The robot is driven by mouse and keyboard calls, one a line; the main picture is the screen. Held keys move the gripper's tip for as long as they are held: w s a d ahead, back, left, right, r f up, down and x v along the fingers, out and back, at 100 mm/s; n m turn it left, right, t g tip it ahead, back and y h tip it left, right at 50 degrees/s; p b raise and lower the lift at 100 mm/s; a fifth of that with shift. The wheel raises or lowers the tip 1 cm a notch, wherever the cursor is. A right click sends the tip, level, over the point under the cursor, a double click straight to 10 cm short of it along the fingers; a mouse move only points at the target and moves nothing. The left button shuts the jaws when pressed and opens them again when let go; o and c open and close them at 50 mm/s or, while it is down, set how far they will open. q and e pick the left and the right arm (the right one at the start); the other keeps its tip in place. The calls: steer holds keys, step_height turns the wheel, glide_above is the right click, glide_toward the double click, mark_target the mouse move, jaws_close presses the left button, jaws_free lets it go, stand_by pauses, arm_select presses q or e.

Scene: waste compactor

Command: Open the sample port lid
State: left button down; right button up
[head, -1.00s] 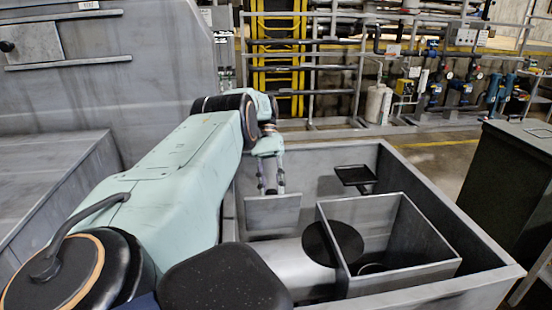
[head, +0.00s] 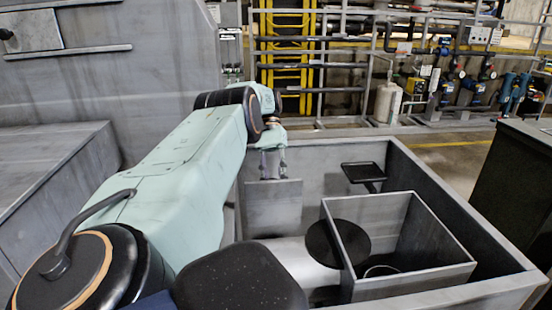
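A flat grey plate (head: 273,208) stands nearly upright inside the grey open-topped bin (head: 420,165), near its left side. It looks like the sample port lid, though no label shows. My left gripper (head: 274,176) points down from the end of the pale green arm, with its fingertips at the plate's top edge. The fingers are small and partly blend with the plate, so whether they grip it is unclear. My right gripper is out of view.
A square open box (head: 440,275) sits in the bin, beside a black disc (head: 338,243). A small black tray (head: 363,172) stands behind. A large grey machine (head: 105,85) fills the left, and a dark cabinet (head: 515,185) stands at right.

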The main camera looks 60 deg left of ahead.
arm_select(q)
steer(key=shift+s+a+f, duration=0.15)
steer(key=shift+a, duration=0.05)
steer(key=c, duration=1.4)
jaws_free()
steer(key=o, duration=0.4)
steer(key=shift+s+a, duration=0.1)
steer(key=shift+s, duration=0.15)
steer(key=shift+w, duration=0.1)
